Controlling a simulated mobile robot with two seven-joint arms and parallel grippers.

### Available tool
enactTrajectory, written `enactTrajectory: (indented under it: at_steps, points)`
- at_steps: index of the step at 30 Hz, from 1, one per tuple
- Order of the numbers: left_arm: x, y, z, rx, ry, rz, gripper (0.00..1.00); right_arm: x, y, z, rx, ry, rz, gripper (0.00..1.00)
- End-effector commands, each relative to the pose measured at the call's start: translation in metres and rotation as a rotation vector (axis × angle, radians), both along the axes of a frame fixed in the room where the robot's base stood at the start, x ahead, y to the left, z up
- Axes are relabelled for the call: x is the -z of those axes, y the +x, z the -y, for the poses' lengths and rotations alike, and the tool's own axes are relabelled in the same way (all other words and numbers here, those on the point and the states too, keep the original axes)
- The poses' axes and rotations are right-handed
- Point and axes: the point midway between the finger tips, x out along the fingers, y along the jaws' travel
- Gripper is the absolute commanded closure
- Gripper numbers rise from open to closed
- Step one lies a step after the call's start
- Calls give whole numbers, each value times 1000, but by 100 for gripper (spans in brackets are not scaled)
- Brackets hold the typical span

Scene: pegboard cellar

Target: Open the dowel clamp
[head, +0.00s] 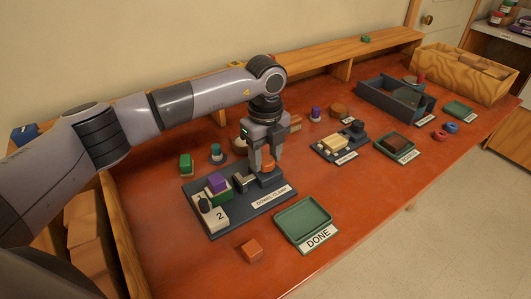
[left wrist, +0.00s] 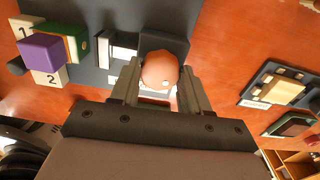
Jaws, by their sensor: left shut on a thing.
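The dowel clamp (head: 245,222) is a dark base plate with a "DOWEL CLAMP" label, on the orange-red bench. Near its right end is a dark block with a round orange knob (left wrist: 158,68), beside a pale metal jaw piece (head: 243,181). My left gripper (head: 268,164) points down over that block, with its fingers shut on either side of the knob. A purple block (head: 217,183) sits with a green block at the plate's left part, by pale tiles marked 1 and 2. I cannot tell whether the clamp's jaws are apart. My right gripper is not in view.
A green "DONE" tray (head: 303,214) lies right of the plate, and a loose orange block (head: 250,250) in front. A green block (head: 186,164) and a teal peg stand behind. Other fixtures (head: 339,147) and a blue-grey bin (head: 395,97) fill the bench's far end.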

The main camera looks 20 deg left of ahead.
Motion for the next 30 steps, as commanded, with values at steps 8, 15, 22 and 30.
enactTrajectory:
  at_steps: [8, 15, 22, 30]
  points:
    - [-3, 1, 0, -266, -1, 5, 85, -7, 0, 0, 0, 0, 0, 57]
    - [-3, 1, 0, -477, 0, 4, 85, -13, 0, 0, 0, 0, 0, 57]
    - [-3, 1, -1, -632, 0, 4, 85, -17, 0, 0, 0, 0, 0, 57]
    - [-2, 1, -1, -735, 0, 5, 85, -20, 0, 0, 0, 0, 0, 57]
